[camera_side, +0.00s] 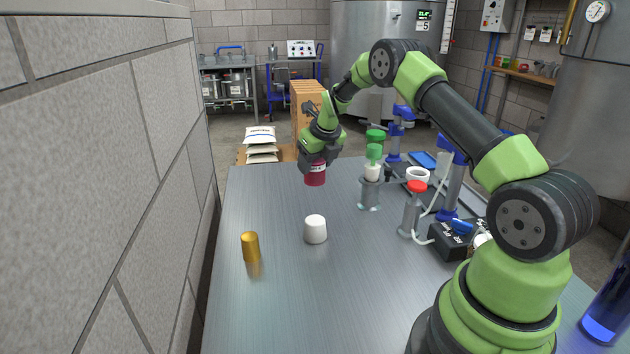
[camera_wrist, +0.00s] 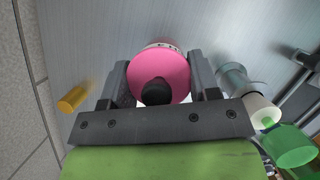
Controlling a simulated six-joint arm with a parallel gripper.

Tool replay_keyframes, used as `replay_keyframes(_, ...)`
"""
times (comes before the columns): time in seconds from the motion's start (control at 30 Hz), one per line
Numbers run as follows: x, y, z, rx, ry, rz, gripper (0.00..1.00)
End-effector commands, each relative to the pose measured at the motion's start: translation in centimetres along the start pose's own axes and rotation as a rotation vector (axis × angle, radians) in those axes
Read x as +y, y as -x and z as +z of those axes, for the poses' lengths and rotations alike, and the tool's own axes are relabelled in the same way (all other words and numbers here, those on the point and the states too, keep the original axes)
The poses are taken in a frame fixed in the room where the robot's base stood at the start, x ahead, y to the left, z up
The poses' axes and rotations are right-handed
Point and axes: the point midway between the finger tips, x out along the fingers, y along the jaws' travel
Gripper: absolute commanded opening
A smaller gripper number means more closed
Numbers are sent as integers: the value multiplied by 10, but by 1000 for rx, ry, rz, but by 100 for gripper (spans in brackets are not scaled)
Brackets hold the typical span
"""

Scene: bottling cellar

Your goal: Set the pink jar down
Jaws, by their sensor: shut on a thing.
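The pink jar (camera_side: 315,175) hangs from my gripper (camera_side: 318,160) near the far end of the metal table (camera_side: 300,290). It has a white label band and looks upright. In the side view its base seems close to the table top, but I cannot tell whether it touches. In the wrist view the jar (camera_wrist: 160,72) shows its round pink top with a dark knob, between the two fingers of my gripper (camera_wrist: 162,85). The fingers are shut on its sides.
A white cup-like piece (camera_side: 315,229) and a gold cylinder (camera_side: 250,246) stand on the nearer table. To the right are a glass vessel with a green-topped piece (camera_side: 370,190), a red-capped bottle (camera_side: 412,212) and blue stands (camera_side: 455,185). The table's left side is mostly clear.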

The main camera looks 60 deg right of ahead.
Motion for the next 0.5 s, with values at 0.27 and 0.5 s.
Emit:
replay_keyframes(0.27, 0, 26, 0, 2, 87, 37, 13)
replay_keyframes(0.5, 4, 32, -27, 3, 363, 156, 13)
